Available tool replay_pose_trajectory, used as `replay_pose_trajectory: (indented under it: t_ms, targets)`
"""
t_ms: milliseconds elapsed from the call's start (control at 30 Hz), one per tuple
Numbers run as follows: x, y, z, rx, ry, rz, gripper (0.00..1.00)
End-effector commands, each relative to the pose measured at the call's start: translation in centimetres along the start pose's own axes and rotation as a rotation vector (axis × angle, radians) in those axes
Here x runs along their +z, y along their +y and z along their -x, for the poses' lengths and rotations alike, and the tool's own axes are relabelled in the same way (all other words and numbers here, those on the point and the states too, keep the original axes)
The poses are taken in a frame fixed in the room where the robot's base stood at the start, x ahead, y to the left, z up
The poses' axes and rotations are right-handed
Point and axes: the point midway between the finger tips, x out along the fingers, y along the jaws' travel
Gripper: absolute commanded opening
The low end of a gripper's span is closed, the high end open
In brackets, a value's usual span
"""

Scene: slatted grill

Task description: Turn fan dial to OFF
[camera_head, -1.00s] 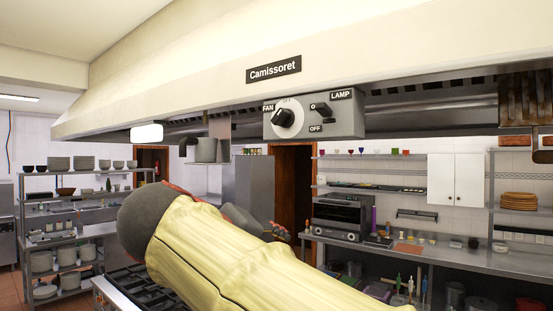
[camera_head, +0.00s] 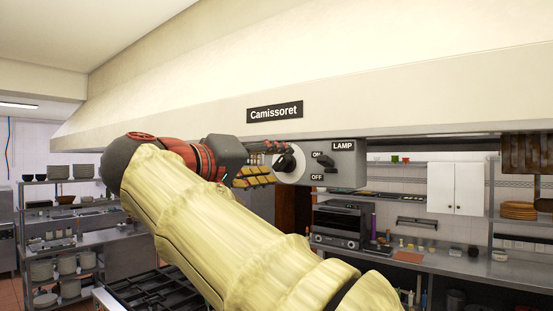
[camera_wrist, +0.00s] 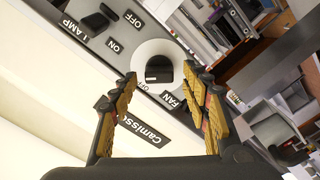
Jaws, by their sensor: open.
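The fan dial is a white disc with a black knob on the grey control box under the hood. In the head view the dial (camera_head: 291,167) is partly covered by my gripper (camera_head: 268,163), whose fingers reach toward it from the left. In the wrist view the black knob (camera_wrist: 159,69) shows between the fingertips of my gripper (camera_wrist: 160,76), which is open with a finger on each side. I cannot tell whether either finger touches the knob. The FAN label (camera_wrist: 170,99) and an OFF label beside the dial are visible in the wrist view.
The lamp switch (camera_head: 325,160) sits right of the dial on the same box, with ON and OFF labels. The hood (camera_head: 400,110) overhangs above, with its Camissoret sign (camera_head: 275,112). Shelves with dishes (camera_head: 65,225) stand far left, a counter far right.

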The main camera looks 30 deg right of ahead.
Motion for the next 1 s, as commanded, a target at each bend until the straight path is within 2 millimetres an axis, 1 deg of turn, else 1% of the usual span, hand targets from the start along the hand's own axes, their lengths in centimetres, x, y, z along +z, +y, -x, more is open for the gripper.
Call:
replay_pose_trajectory:
  t_ms: [33, 167, 467, 1000]
  targets:
    - [-0.02, 0.16, -0.53, 0.002, -0.002, 0.0, 0.47]
    - [0.0, 0.12, -1.29, 0.001, -0.001, 0.0, 0.47]
    - [0.03, 0.01, -1.45, -0.001, 0.0, 0.0, 0.47]
    - [0.02, 0.0, -1.43, -0.001, 0.0, 0.0, 0.16]
